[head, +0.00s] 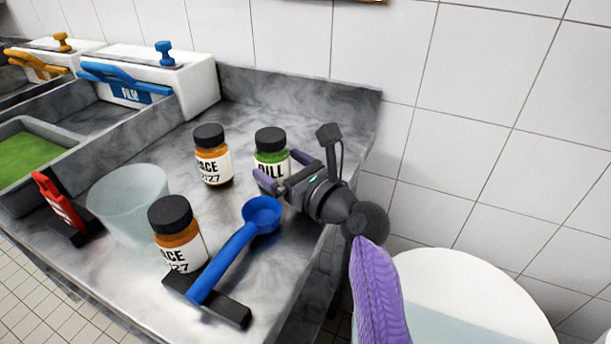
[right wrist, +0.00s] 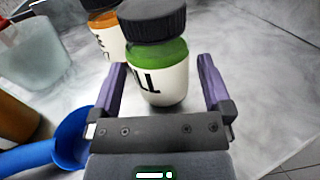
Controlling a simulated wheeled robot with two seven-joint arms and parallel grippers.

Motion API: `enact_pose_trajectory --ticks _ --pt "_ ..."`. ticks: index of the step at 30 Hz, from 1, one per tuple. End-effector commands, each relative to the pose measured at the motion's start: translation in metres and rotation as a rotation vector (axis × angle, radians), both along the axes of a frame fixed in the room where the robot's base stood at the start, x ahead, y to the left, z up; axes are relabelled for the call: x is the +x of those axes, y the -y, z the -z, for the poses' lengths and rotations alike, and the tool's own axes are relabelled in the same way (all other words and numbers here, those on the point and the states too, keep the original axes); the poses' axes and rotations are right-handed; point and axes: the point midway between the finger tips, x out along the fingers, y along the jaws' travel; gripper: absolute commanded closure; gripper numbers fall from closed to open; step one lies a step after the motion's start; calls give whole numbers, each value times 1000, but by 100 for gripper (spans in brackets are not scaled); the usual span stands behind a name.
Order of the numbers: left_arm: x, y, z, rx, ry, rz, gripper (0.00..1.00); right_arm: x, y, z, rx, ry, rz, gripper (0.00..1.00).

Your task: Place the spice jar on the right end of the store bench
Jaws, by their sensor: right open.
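A green spice jar with a black lid and a "DILL" label (head: 271,147) stands upright near the right end of the metal bench (head: 300,98). It also shows in the right wrist view (right wrist: 160,70). My right gripper (head: 278,168) is open, its purple fingers on either side of the jar, with visible gaps. Two orange jars with black lids stand upright on the bench, one behind (head: 212,155) and one in front (head: 179,238). My left gripper is not in view.
A blue scoop (head: 228,258) rests on a black holder in front of the jar. A clear tub (head: 130,205), a red-handled tool (head: 58,205) and a green-filled tray (head: 28,150) are to the left. A white round bin (head: 465,300) is right of the bench.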

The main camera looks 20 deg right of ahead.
Motion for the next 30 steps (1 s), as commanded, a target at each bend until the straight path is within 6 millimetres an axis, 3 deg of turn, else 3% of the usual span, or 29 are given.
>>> enact_pose_trajectory --ticks 6,12,30 --pt "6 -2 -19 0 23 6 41 -49 20 -4 -3 -1 2 0" --pt "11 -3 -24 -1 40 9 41 -80 33 -2 -1 -1 1 0" --pt "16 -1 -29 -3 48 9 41 -88 36 -7 -1 3 0 0"
